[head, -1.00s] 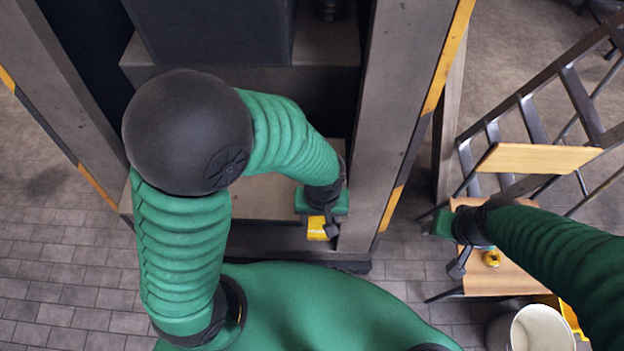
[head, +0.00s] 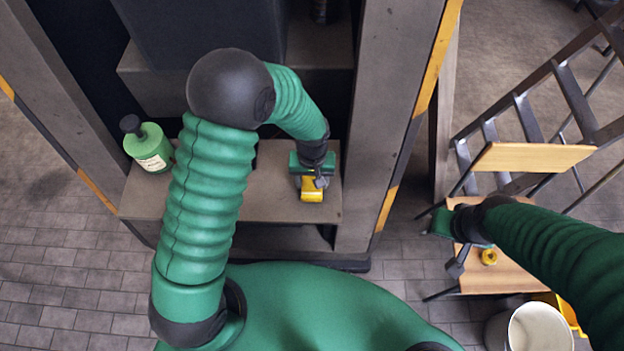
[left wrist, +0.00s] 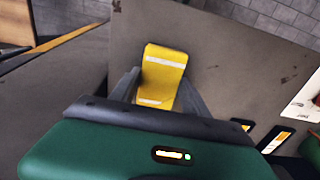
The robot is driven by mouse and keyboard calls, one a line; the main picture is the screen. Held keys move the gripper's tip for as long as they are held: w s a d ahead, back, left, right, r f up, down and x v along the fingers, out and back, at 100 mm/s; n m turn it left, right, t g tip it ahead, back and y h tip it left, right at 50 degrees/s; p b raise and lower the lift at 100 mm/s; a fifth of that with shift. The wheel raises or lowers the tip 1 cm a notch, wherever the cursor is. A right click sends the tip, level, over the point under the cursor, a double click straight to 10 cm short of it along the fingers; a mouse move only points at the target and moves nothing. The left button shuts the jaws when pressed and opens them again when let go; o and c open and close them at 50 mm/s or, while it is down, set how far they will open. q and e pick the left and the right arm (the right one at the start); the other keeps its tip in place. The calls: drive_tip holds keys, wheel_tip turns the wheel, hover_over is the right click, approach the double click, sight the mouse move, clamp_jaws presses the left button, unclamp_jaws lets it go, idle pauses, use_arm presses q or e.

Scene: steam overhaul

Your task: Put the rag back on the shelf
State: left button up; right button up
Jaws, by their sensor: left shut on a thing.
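The rag (head: 312,191) is a small yellow folded cloth; its white stripes show in the left wrist view (left wrist: 163,70). My left gripper (head: 314,181) is shut on it, and its fingers hold the rag from both sides in the left wrist view (left wrist: 157,97). The rag is over the right part of the grey-brown shelf (head: 262,192), near the right post. I cannot tell whether it touches the shelf. My right gripper (head: 457,261) is over the wooden step at the right; its jaw opening is not clear.
A green bottle (head: 150,149) with a dark cap stands at the shelf's left end. Posts (head: 385,120) flank the shelf. At right are steps with wooden treads (head: 530,157), a small yellow round object (head: 489,257) and a white bucket (head: 538,328). The shelf's middle looks clear.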

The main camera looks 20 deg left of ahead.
sight(310, 183)
use_arm(q)
drive_tip(key=shift+f, duration=0.15)
drive_tip(key=o, duration=1)
drive_tip(key=shift+a, duration=0.15)
drive_tip(key=o, duration=0.3)
drive_tip(key=shift+a, duration=0.25)
drive_tip(key=shift+d+r, duration=0.2)
drive_tip(key=shift+r, duration=0.3)
wheel_tip(310, 183, up, 11)
drive_tip(key=s+a+m+t, duration=0.1)
drive_tip(key=s+a, duration=0.1)
drive_tip(key=s, duration=0.1)
drive_tip(key=s+a+m, duration=0.1)
drive_tip(key=s+a, duration=0.1)
drive_tip(key=s, duration=0.1)
drive_tip(key=s+a+r+m+t, duration=0.1)
drive_tip(key=s+a, duration=0.2)
drive_tip(key=shift+t, duration=0.3)
